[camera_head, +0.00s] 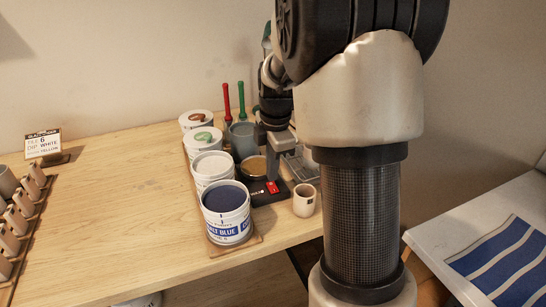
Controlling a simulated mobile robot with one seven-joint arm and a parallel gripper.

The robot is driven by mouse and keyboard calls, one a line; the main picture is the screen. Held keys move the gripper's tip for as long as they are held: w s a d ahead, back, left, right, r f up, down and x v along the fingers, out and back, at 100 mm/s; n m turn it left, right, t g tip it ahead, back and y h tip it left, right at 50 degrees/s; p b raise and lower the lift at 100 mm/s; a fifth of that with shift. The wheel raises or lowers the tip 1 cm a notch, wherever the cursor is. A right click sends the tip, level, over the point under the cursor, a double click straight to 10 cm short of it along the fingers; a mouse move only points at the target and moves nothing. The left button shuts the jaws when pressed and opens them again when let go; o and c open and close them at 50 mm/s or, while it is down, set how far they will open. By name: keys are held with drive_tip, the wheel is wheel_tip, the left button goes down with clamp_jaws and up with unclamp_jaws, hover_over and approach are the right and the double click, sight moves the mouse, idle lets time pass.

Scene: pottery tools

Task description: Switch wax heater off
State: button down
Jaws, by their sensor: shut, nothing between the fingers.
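The wax heater (262,196) is a low black box with a round pan of tan wax (254,167) on top. A red switch (272,187) sits on its right side; I cannot tell its on or off position. My gripper (273,178) points down with its fingers shut and empty. The fingertips are just above or at the red switch; I cannot tell whether they touch it. My gripper hides part of the heater's back right.
A row of pots, with a blue glaze pot (227,211) in front, stands left of the heater. A small cream cup (304,200) is close on its right. Red and green-handled tools (241,102) stand behind. A sign (43,145) is far left. The middle left of the table is clear.

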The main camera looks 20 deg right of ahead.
sight(273, 187)
drive_tip(key=shift+w+f, duration=0.15)
drive_tip(key=shift+f, duration=0.9)
drive_tip(key=shift+w+f+b, duration=0.1)
drive_tip(key=shift+f+b, duration=0.25)
drive_tip(key=shift+f, duration=0.05)
drive_tip(key=shift+r, duration=0.15)
drive_tip(key=shift+s, duration=0.2)
